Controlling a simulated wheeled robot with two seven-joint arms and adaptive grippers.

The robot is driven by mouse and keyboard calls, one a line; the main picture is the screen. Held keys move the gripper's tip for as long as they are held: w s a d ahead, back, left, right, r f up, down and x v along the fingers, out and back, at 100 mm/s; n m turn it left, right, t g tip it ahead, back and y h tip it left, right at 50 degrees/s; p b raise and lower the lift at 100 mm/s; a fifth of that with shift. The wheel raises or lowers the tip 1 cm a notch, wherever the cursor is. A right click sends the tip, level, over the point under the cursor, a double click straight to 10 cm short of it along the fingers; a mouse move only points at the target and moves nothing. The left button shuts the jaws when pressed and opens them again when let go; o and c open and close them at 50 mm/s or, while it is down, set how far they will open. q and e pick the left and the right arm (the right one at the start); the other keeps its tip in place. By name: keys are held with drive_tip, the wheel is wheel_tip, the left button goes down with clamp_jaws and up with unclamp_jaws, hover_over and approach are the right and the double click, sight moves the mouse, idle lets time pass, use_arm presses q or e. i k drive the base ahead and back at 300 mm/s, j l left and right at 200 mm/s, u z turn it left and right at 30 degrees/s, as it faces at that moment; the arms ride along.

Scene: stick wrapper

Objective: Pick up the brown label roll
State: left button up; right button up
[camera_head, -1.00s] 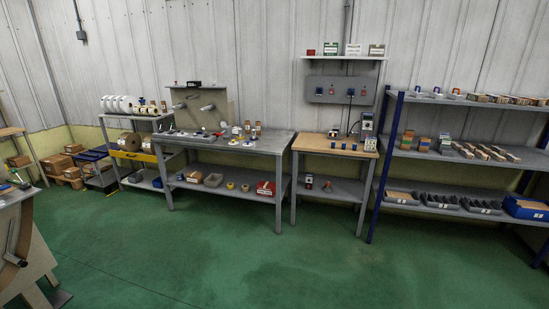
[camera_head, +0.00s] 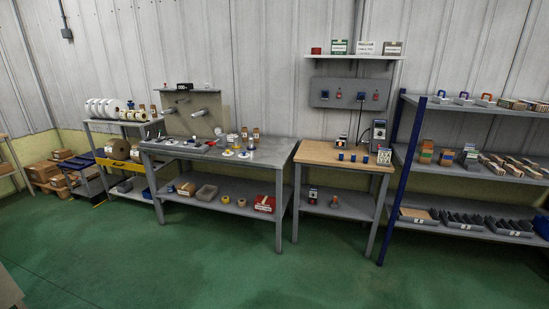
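A large brown roll (camera_head: 119,148) sits on the middle level of the grey rack at the left, above a yellow front panel. Small brown and white rolls or bottles (camera_head: 142,112) stand on the rack's top beside a row of white rolls (camera_head: 108,108). Which of these is the brown label roll I cannot tell for sure at this size. Neither of my grippers is in view.
A grey workbench (camera_head: 265,153) with small parts and a lower shelf stands in the middle. A wood-topped table (camera_head: 325,157) and a blue-posted shelf (camera_head: 445,168) stand to its right. Cartons (camera_head: 42,171) lie at far left. The green floor (camera_head: 180,265) ahead is mostly open.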

sight(241, 201)
drive_tip(key=i, duration=3.45)
drive_tip(key=u, duration=0.3)
drive_tip(key=i+l, duration=0.2)
